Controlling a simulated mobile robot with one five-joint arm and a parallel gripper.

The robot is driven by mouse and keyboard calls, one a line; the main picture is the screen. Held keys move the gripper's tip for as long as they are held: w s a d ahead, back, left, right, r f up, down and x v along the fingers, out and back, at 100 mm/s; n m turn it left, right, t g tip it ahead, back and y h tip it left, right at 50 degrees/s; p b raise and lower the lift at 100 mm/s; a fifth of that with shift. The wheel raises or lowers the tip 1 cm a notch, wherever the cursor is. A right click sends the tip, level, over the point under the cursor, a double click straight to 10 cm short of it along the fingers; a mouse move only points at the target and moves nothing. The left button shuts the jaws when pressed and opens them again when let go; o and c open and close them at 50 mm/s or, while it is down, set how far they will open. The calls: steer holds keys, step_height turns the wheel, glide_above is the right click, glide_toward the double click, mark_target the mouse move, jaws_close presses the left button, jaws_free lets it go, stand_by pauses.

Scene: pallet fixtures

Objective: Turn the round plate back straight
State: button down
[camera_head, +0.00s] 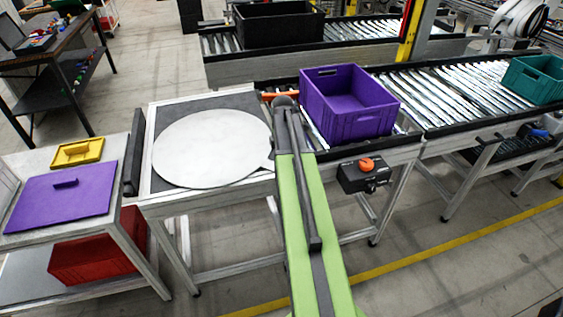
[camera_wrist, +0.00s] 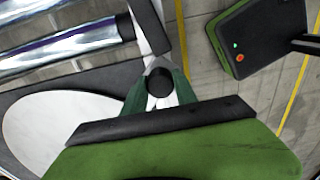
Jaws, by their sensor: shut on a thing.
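The round plate (camera_head: 205,150) is a flat pale grey disc on a dark square surface of the metal stand. A small tab sticks out at its right edge, beside my arm. In the wrist view part of the plate (camera_wrist: 38,130) shows at the lower left. My gripper (camera_wrist: 160,88) is shut around a dark round knob (camera_wrist: 160,80), which appears to be the plate's handle on the tab. My green arm hides the gripper in the head view.
A purple crate (camera_head: 347,112) stands on the roller conveyor just right of the plate. A control box with an orange button (camera_head: 366,165) hangs at the front edge. A side table (camera_head: 122,188) with a purple lid (camera_head: 60,195) and yellow tray (camera_head: 77,152) stands left.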

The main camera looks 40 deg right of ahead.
steer(key=c, duration=1)
jaws_free()
steer(key=shift+w+d, duration=0.15)
steer(key=shift+d, duration=0.2)
steer(key=shift+o, duration=0.2)
steer(key=shift+a, duration=0.15)
step_height(320, 180, up, 18)
steer(key=p, duration=1.7)
steer(key=shift+f, duration=0.25)
steer(key=shift+a+f, duration=0.1)
